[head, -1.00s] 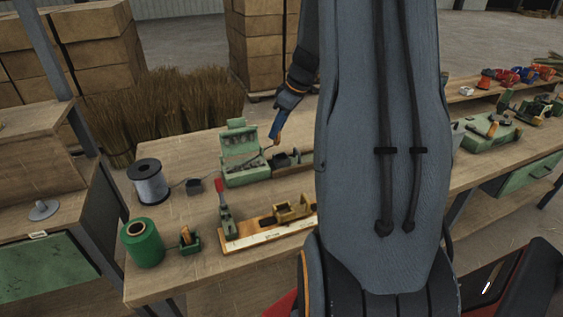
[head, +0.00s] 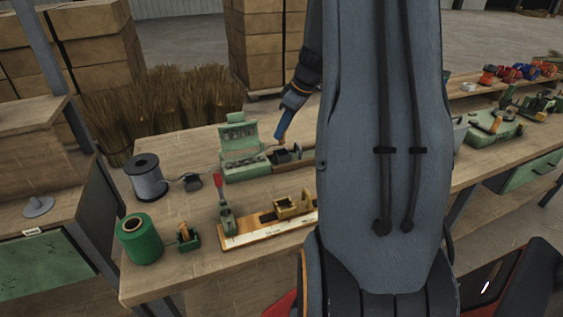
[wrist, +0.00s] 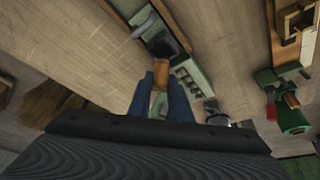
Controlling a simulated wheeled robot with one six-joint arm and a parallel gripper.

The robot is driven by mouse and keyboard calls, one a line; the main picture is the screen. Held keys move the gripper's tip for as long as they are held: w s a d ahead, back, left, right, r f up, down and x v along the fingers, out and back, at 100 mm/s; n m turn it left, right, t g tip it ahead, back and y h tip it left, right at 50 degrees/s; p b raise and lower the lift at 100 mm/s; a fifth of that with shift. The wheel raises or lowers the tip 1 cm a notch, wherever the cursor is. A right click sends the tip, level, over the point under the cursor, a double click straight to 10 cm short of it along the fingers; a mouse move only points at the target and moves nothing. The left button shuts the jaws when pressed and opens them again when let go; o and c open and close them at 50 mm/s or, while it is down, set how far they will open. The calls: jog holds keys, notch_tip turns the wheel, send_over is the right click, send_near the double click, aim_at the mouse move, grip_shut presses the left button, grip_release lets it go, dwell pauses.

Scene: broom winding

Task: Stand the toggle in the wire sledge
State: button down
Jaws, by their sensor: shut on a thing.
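My gripper (wrist: 161,88) has blue fingers shut on a short brown-orange wooden piece, the toggle (wrist: 160,74). In the head view my gripper (head: 281,134) points down over the bench, near the right end of the green box. A dark block on a narrow rail, which looks like the wire sledge (wrist: 164,44), lies just beyond the toggle in the wrist view. In the head view the sledge (head: 282,156) is just below my fingertips. The toggle looks apart from it, but the gap in height cannot be told. My arm hides the bench's middle in the head view.
An open green box (head: 243,160) with compartments stands left of the sledge. A wire runs from a grey spool (head: 146,178) past a small dark block (head: 192,181). A green roll (head: 140,240), a small green holder (head: 188,240) and a wooden jig (head: 262,232) stand nearer.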

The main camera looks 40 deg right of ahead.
aim_at(284, 138)
jog(key=shift+f, duration=0.3)
jog(key=shift+f+b, duration=0.65)
jog(key=shift+b, duration=0.15)
jog(key=shift+f+b, duration=1.55)
jog(key=shift+b, duration=0.05)
dwell(0.3)
jog(key=c, duration=1.5)
grip_release()
jog(key=shift+c, duration=0.2)
jog(key=v, duration=0.7)
jog(key=shift+r+b, duration=0.35)
jog(key=shift+b, duration=0.05)
jog(key=shift+s, duration=0.1)
